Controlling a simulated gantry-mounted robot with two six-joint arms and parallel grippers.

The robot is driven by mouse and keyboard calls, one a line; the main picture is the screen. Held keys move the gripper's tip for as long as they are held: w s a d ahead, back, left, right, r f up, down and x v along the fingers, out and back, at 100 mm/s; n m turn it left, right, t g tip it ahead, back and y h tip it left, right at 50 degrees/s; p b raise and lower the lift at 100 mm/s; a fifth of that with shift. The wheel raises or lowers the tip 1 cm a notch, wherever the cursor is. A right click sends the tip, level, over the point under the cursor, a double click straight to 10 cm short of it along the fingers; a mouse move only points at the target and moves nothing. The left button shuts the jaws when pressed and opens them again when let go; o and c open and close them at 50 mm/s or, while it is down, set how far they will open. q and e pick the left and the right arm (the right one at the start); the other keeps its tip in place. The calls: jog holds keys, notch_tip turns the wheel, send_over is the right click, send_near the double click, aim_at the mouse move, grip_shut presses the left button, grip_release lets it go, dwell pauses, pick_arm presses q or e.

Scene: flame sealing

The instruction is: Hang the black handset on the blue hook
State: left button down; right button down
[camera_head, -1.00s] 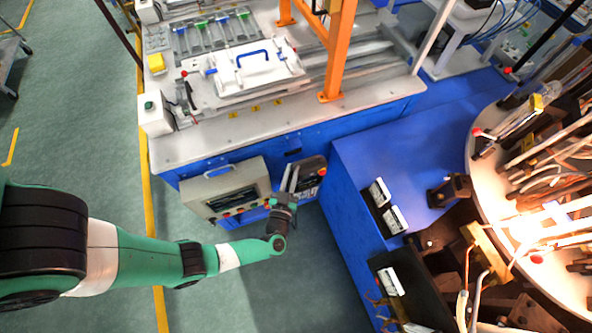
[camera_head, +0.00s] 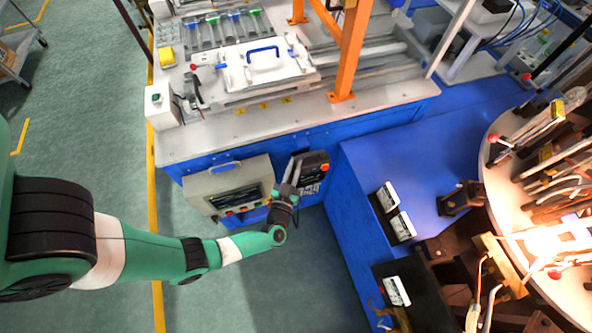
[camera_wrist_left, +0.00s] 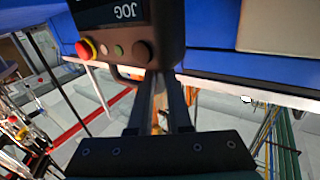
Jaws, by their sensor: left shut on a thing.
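The black handset (camera_head: 313,171) is at the front of the blue workbench side, right of a grey control box, in the head view. It has a red button and a pale label. In the left wrist view the handset (camera_wrist_left: 150,22) shows JOG lettering, a red button and a loop handle at its lower edge. My left gripper (camera_head: 291,192) is shut on the handset from below. In the left wrist view my left gripper's fingers (camera_wrist_left: 160,90) reach up to its lower edge. I cannot make out the blue hook. My right gripper is not in view.
The grey control box (camera_head: 230,187) with a screen and blue handle sits close left of the handset. A white workbench top (camera_head: 300,116) lies behind. A blue cabinet (camera_head: 365,230) stands to the right, beside a round machine table (camera_head: 500,200). Open floor lies in front.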

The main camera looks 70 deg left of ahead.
pick_arm(q)
jog(key=shift+w+a+b, duration=0.2)
jog(key=shift+a+b, duration=0.4)
jog(key=shift+a, duration=1.05)
jog(key=shift+w+a+f+b, duration=0.1)
jog(key=shift+a+f+b, duration=0.3)
jog(key=shift+a, duration=0.2)
jog(key=shift+w+a+f+b, duration=0.1)
jog(key=shift+a+f+b, duration=0.15)
jog(key=shift+a+b, duration=0.25)
jog(key=shift+a, duration=0.1)
jog(key=c, duration=1)
grip_release()
jog(key=shift+o, duration=1.2)
jog(key=shift+s+a, duration=0.1)
jog(key=shift+s, duration=0.1)
jog(key=shift+f, duration=0.1)
